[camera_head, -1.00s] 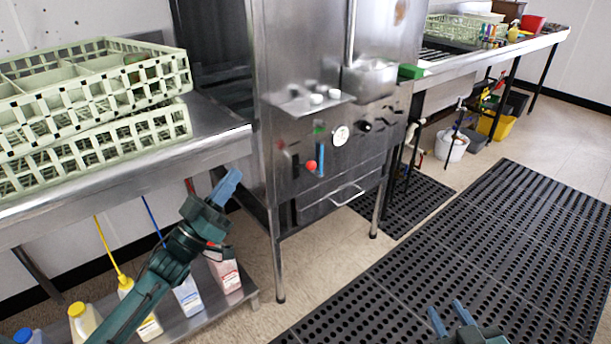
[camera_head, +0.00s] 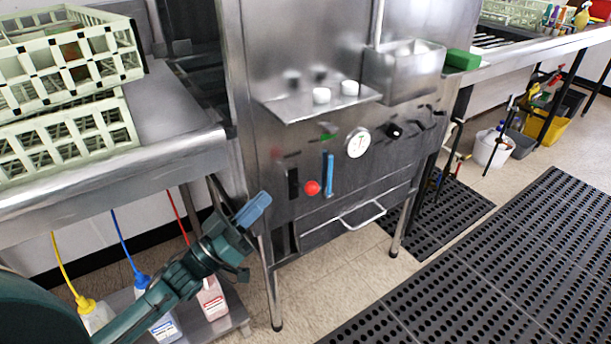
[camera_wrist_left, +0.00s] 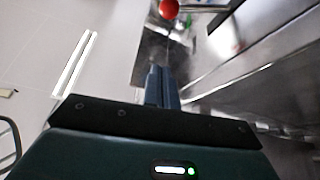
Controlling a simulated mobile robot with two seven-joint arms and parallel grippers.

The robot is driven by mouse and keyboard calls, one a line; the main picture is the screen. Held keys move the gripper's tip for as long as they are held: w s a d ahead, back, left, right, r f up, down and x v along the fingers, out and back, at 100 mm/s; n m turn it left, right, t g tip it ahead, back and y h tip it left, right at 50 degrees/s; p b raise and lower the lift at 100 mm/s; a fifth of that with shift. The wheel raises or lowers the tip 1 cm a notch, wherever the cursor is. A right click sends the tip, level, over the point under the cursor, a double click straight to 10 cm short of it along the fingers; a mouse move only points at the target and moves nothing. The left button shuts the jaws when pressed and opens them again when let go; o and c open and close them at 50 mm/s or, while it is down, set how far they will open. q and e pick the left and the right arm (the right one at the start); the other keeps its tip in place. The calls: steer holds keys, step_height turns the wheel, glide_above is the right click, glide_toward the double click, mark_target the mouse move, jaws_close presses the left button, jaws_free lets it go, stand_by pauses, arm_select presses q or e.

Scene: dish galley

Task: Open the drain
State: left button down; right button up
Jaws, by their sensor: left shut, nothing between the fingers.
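The steel dish machine (camera_head: 310,235) stands in the middle of the head view. Its front carries a red ball knob (camera_head: 312,188), beside an upright blue strip (camera_head: 329,172); the knob also shows at the top of the left wrist view (camera_wrist_left: 169,9). Which part works the drain I cannot tell. My left gripper (camera_head: 255,209) is shut and empty, left of and a little below the red knob, apart from it. Its blue fingers show together in the left wrist view (camera_wrist_left: 162,86). My right gripper is out of view.
A steel counter (camera_head: 180,150) with pale green racks (camera_head: 75,135) is at left. Bottles with coloured tubes, such as a white one (camera_head: 212,300), stand on a low shelf below. A bar handle (camera_head: 362,215) sticks out under the knob. Black mats (camera_head: 500,270) cover the floor at right.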

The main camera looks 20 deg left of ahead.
arm_select(q)
steer(key=shift+s, duration=0.15)
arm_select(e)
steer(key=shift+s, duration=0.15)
arm_select(q)
step_height(320, 180, up, 5)
glide_above(299, 185)
steer(key=s, duration=0.4)
steer(key=f, duration=0.1)
steer(key=d+f+b, duration=0.1)
steer(key=f, duration=0.1)
steer(key=f+b, duration=0.1)
steer(key=shift+d+f, duration=0.2)
steer(key=shift+d, duration=0.05)
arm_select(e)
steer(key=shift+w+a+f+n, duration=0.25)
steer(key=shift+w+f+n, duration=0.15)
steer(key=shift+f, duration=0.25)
arm_select(q)
steer(key=shift+f+m+h, duration=0.15)
steer(key=shift+m+h, duration=0.15)
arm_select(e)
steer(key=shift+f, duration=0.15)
